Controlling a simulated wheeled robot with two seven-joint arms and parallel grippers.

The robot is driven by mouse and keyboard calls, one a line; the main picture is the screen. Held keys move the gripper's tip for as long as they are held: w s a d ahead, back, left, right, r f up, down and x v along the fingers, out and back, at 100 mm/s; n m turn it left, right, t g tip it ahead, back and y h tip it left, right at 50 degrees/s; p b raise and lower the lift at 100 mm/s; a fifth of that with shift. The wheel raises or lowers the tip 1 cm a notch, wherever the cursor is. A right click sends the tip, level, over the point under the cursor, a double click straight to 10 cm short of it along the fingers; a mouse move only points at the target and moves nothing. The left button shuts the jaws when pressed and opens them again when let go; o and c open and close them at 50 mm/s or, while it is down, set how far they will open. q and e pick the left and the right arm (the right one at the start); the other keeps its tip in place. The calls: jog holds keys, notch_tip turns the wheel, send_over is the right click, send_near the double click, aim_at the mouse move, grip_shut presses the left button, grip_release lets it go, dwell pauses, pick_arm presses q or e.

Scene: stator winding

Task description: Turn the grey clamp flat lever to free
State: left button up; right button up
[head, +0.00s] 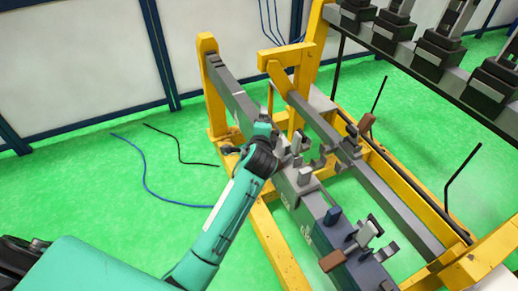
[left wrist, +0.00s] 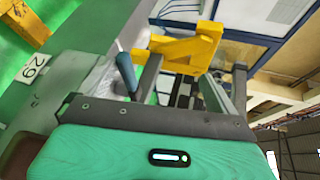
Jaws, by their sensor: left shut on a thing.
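My left gripper (head: 272,124) is at the upper part of a long grey beam (head: 320,218), with its teal arm coming in from the lower left. It is shut on the grey clamp flat lever, but the wrist and fingers hide most of the lever in the head view. In the left wrist view the two dark fingers of the gripper (left wrist: 197,75) stand apart, and the held part between them is hard to make out. A grey clamp block (head: 301,178) sits on the beam just below the gripper. My right gripper is not in view.
A dark rack (head: 425,70) stands upper right. Cables (head: 150,175) lie on the open green floor at left.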

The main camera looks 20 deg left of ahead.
pick_arm(q)
jog(key=shift+s+d+r, duration=0.1)
jog(key=shift+s+r, duration=0.45)
jog(key=shift+r, duration=0.15)
jog(key=shift+c, duration=0.4)
jog(key=shift+s+d+p, duration=0.2)
jog(key=shift+s+p, duration=0.45)
jog(key=shift+s, duration=0.25)
jog(key=shift+c, duration=0.6)
jog(key=shift+v, duration=0.95)
jog(key=c, duration=1)
jog(key=shift+s+d+f+p, duration=0.2)
jog(key=shift+s+d+p, duration=0.15)
jog(key=shift+s, duration=0.65)
jog(key=shift+s+d+f+p, duration=0.15)
jog(key=shift+s+d+p, duration=0.2)
jog(key=shift+s, duration=0.7)
jog(key=shift+s+d+f+p, duration=0.25)
jog(key=shift+s+p, duration=0.15)
jog(key=shift+s, duration=0.6)
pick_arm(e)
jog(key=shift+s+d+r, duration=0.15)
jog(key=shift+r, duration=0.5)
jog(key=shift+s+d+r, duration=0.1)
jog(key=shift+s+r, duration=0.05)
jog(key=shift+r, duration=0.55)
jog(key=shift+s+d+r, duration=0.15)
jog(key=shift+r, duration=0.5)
